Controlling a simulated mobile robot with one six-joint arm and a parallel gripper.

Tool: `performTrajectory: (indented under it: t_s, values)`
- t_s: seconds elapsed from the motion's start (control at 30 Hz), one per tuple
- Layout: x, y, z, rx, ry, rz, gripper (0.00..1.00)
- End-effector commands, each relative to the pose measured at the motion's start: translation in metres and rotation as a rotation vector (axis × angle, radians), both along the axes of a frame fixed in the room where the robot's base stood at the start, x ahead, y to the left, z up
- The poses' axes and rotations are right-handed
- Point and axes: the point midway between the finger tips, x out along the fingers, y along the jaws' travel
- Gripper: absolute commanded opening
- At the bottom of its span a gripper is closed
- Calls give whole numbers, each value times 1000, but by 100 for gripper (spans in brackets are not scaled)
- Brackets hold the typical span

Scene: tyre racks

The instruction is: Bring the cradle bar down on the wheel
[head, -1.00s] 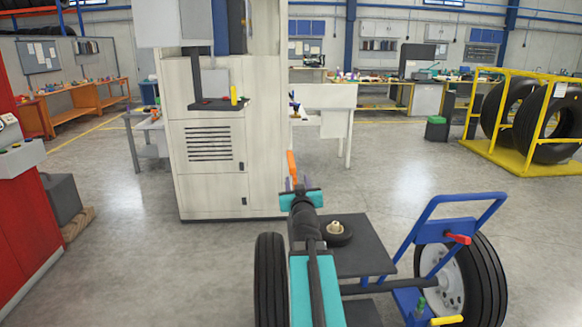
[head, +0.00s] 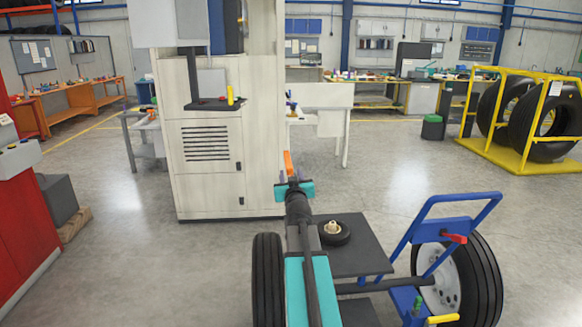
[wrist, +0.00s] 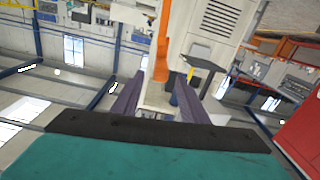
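My gripper (head: 289,179) is at the end of my arm, which stretches forward in the middle of the head view. In the wrist view its two dark purple fingers (wrist: 159,80) stand apart. A slim orange piece (head: 288,163) shows just beyond the fingertips; it also shows in the wrist view (wrist: 161,48). I cannot tell whether the fingers touch it. A wheel with a black tyre and pale hub (head: 442,288) stands upright at the right, by a blue tubular frame (head: 465,197) with a red handle (head: 455,238). I cannot pick out the cradle bar with certainty.
A tall white machine cabinet (head: 212,165) with a small dark shelf (head: 208,104) stands ahead. A red cabinet (head: 30,220) is at the left. A yellow rack (head: 500,158) with large tyres is at the right. The floor between cabinet and rack is clear.

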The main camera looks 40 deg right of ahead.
Motion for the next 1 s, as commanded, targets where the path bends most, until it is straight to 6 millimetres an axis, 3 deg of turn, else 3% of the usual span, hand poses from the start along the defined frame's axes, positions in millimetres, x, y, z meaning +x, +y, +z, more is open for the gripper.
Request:
performTrajectory:
  t_s: [0.7,1.0]
  values:
    - [48,-39,0,-1,1,2,40]
    - [57,-46,0,0,0,2,40]
